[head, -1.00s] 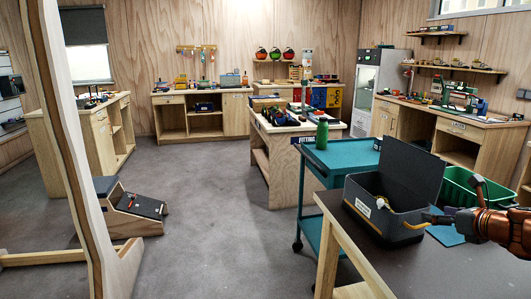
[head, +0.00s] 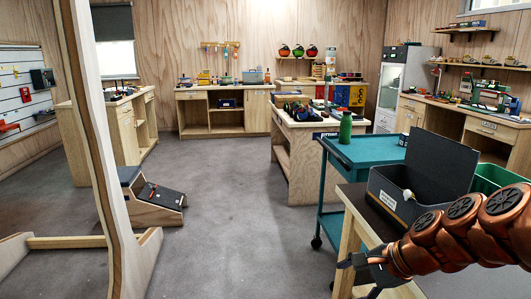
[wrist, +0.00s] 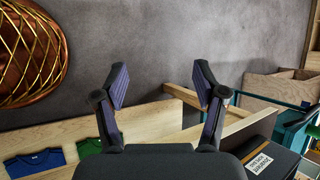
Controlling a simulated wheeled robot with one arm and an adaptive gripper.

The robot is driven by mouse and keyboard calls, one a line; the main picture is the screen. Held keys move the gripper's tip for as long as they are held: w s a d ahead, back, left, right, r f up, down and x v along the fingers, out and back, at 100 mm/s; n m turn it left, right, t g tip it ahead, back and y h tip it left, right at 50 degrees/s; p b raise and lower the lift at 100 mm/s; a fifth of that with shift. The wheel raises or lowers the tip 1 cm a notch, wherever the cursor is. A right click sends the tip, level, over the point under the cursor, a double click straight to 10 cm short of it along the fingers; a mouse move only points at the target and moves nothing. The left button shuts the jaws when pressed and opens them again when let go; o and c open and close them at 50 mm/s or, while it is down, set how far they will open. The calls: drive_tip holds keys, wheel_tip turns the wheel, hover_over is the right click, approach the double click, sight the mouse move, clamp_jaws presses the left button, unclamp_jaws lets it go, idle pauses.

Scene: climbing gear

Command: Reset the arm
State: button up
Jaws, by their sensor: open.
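My gripper (wrist: 160,85) is open and empty in the wrist view, its two dark fingers spread apart above the grey floor and a wooden edge. In the head view my gripper (head: 354,263) is at the lower right, at the end of my copper-coloured arm, near the front left edge of the dark-topped table. The dark open-lidded box (head: 400,199) stands on that table behind my arm, and its label also shows on the box in the wrist view (wrist: 262,162). My arm hides part of the tabletop.
A teal cart (head: 365,150) with a green bottle (head: 345,128) stands behind the table. A green bin (head: 494,178) is right of the box. A wooden frame (head: 98,150) rises at the left, with a step-like block (head: 155,200) behind it. The floor (head: 250,240) between is clear.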

drive_tip(key=s+a+f+n+g+h+b, duration=0.1)
drive_tip(key=s+a+f+n+g, duration=0.1)
drive_tip(key=s+f+n, duration=0.3)
drive_tip(key=s+a+f+n+g+h+b, duration=0.1)
drive_tip(key=s+a+f+n+g, duration=0.15)
drive_tip(key=s, duration=0.55)
drive_tip(key=s+d+f+n+g+h+b, duration=0.1)
drive_tip(key=s+d+f+n+h, duration=0.1)
drive_tip(key=s+n, duration=0.25)
drive_tip(key=s+d+f+n+g+h+b, duration=0.1)
drive_tip(key=s+d+f+n+h+b, duration=0.15)
drive_tip(key=s, duration=0.35)
wheel_tip(320, 180, up, 23)
drive_tip(key=s+p, duration=0.1)
drive_tip(key=p, duration=2.1)
drive_tip(key=shift+s+f, duration=0.2)
drive_tip(key=shift+s, duration=0.2)
